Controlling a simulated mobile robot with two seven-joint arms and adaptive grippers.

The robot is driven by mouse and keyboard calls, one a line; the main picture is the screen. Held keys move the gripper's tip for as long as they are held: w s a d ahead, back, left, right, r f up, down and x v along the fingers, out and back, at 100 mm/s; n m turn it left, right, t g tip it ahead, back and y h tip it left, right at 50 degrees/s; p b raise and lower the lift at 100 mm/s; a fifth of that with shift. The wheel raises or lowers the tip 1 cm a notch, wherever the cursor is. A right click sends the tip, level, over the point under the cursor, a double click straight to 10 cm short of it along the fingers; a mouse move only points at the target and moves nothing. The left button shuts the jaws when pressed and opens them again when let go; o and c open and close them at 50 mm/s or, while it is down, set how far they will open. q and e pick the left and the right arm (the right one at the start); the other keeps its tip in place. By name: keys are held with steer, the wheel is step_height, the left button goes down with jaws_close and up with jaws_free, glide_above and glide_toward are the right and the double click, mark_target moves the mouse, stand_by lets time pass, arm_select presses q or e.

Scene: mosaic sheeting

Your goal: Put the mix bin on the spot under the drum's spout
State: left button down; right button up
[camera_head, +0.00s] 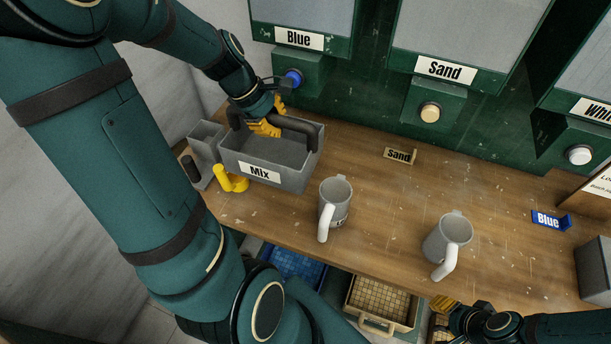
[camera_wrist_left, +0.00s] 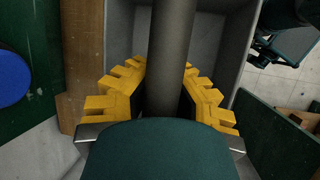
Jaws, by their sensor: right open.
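The mix bin (camera_head: 297,178) is a grey open box with a "Mix" label and a dark bar handle across its top. It is at the left end of the wooden bench, upright, and looks empty. I cannot tell whether its base touches the bench. My left gripper (camera_head: 265,124) is at the handle. In the left wrist view its yellow fingers (camera_wrist_left: 163,75) close in on both sides of the dark handle (camera_wrist_left: 169,40), inside the bin's walls (camera_wrist_left: 222,35). My right gripper (camera_head: 447,305) is open and empty by the bench's front edge. I cannot identify the drum, spout or spot.
Two grey mugs (camera_head: 335,198) (camera_head: 447,240) stand on the bench (camera_head: 375,220). A yellow hook-shaped item (camera_head: 232,180) and a grey holder (camera_head: 205,140) are beside the bin. Green dispensers with buttons (camera_head: 430,112) line the back. Small "Sand" (camera_head: 400,155) and "Blue" (camera_head: 550,219) signs stand on the bench.

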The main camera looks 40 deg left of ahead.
mark_target(277, 158)
arm_select(q)
step_height(277, 158, down, 12)
steer(key=b, duration=0.4)
steer(key=shift+w+f, duration=0.1)
steer(key=shift+f, duration=0.15)
step_height(277, 158, down, 5)
steer(key=shift+r+b, duration=0.1)
steer(key=shift+b, duration=1)
steer(key=shift+f, duration=0.3)
steer(key=c, duration=1.1)
jaws_free()
steer(key=shift+r, duration=0.1)
steer(key=shift+c, duration=0.2)
